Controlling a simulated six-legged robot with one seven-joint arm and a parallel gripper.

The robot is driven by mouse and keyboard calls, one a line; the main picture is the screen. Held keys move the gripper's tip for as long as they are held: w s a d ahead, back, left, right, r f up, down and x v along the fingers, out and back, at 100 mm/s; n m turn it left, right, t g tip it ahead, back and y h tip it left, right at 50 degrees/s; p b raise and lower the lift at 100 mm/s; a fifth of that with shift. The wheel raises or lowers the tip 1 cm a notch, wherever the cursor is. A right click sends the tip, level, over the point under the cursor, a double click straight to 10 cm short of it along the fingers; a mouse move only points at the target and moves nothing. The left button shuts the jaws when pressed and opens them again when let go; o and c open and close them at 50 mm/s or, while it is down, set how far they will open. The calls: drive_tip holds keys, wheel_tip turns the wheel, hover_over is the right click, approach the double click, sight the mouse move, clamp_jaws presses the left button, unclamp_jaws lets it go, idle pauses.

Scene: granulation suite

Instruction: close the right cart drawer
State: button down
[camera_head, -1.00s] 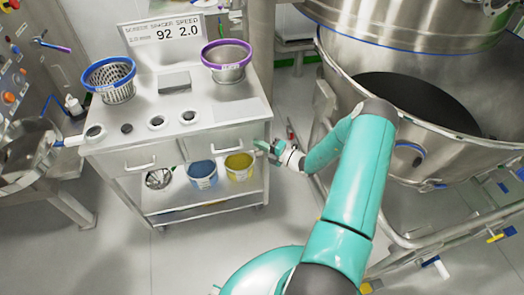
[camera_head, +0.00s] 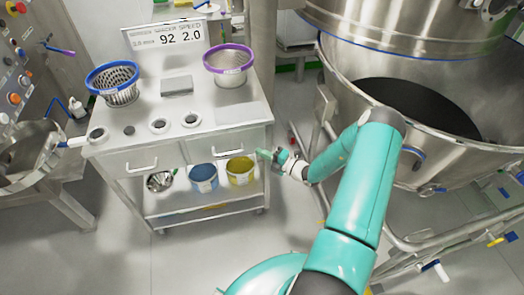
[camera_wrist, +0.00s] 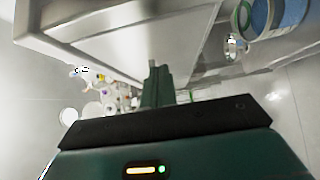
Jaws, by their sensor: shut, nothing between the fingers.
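The white cart (camera_head: 243,110) has two drawers side by side under its top. The right drawer (camera_head: 203,151) has a pale front and a bar handle (camera_head: 228,148). Its front looks about level with the left drawer (camera_head: 118,164); I cannot tell whether a small gap remains. My gripper (camera_head: 262,153) is shut and empty, at the right end of the right drawer's front. Whether it touches is unclear. In the wrist view, my shut fingers (camera_wrist: 154,68) point at the lower edge of a large pale panel; which cart part this is, I cannot tell.
The lower shelf holds a blue bucket (camera_head: 203,177) and a yellow bucket (camera_head: 240,170). Baskets and a sign (camera_head: 165,34) stand on the cart top. A large steel vessel (camera_head: 420,60) with a frame stands to the right. The floor before the cart is open.

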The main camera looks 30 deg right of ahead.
drive_tip(key=v, duration=1)
drive_tip(key=shift+s+a, duration=0.15)
drive_tip(key=shift+s, duration=0.35)
